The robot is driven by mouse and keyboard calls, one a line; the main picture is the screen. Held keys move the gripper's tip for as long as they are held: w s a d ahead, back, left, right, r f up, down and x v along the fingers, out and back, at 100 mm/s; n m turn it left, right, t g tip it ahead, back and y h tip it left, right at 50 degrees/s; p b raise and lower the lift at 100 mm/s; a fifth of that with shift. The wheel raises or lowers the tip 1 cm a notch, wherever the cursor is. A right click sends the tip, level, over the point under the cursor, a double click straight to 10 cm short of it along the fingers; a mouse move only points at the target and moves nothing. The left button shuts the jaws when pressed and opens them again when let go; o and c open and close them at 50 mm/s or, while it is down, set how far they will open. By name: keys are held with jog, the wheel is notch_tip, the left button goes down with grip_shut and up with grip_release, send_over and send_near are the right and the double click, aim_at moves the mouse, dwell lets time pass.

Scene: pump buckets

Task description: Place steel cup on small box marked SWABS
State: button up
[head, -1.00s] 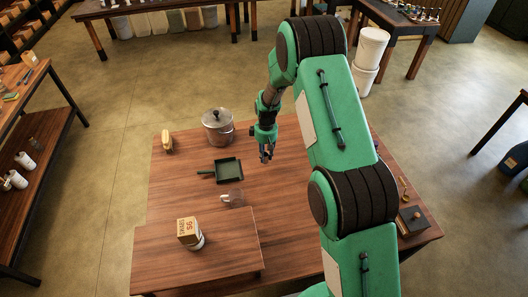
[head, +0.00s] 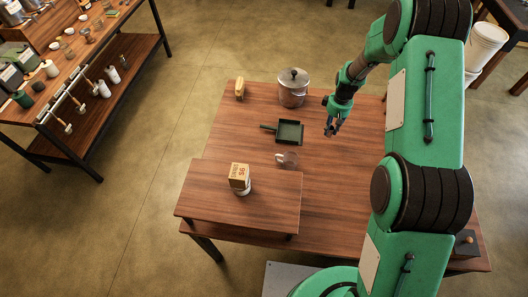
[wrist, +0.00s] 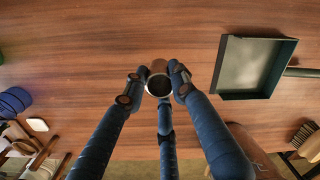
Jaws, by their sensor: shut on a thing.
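My gripper (head: 332,128) hangs over the right part of the wooden table, right of the dark green pan. In the wrist view my gripper (wrist: 157,82) is shut on the steel cup (wrist: 158,86), a small grey metal cup held between the fingertips. The cup is too small to make out in the head view. The small box marked SWABS (head: 239,171), tan and white with dark lettering, is on the raised wooden shelf at the table's front left, well apart from my gripper. A pale rounded thing shows at its lower edge.
A lidded steel pot (head: 293,88) and a brush (head: 239,90) stand at the back. The raised shelf (head: 205,195) is bare around the box.

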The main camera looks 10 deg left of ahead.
jog(key=s+a+r+n+p, duration=0.1)
jog(key=s+a+r+p, duration=0.4)
jog(key=s+a+r, duration=1.4)
jog(key=s+a+r+p, duration=0.1)
jog(key=s+r, duration=0.2)
jog(key=s, duration=0.7)
jog(key=s+a+r+n+p, duration=0.1)
jog(key=s+r+p, duration=0.1)
jog(key=s, duration=0.8)
jog(key=s+a+r+p, duration=0.2)
jog(key=s+r, duration=0.2)
jog(key=s, duration=0.6)
jog(key=shift+w+a+r, duration=0.1)
jog(key=shift+w, duration=0.05)
jog(key=w+a, duration=0.3)
jog(key=w, duration=0.1)
jog(key=w+a+f+p, duration=0.1)
jog(key=w+a, duration=0.3)
jog(key=w+a+p, duration=0.1)
jog(key=w+a, duration=0.2)
jog(key=w, duration=0.1)
jog(key=shift+a+f, duration=0.2)
jog(key=shift+f, duration=0.1)
jog(key=shift+f, duration=0.1)
